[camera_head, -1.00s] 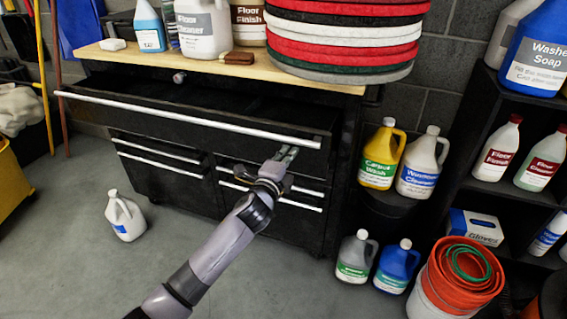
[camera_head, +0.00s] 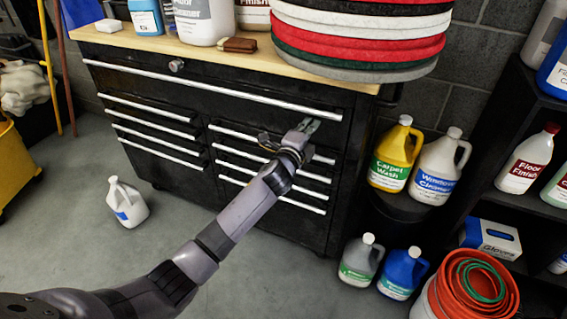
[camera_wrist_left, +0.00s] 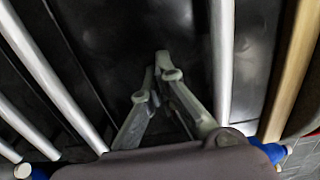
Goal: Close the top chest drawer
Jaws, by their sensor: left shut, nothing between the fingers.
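The black tool chest (camera_head: 180,88) stands against the wall under a wooden top. Its wide top drawer (camera_head: 250,105), with a long silver handle (camera_head: 215,90), now looks flush with the chest front. My left gripper (camera_head: 308,127) is shut and empty, at the right part of the top drawer's front, just below its handle. In the left wrist view the shut fingers (camera_wrist_left: 158,75) point at the dark drawer face (camera_wrist_left: 110,45), between silver handle bars; whether they touch it I cannot tell. My right gripper is not in view.
Stacked floor pads (camera_head: 355,35), bottles and a brown block (camera_head: 240,45) sit on the wooden top. A white jug (camera_head: 127,205) stands on the floor at left. Jugs (camera_head: 390,155), an orange bucket (camera_head: 470,290) and a black shelf (camera_head: 500,120) stand at right.

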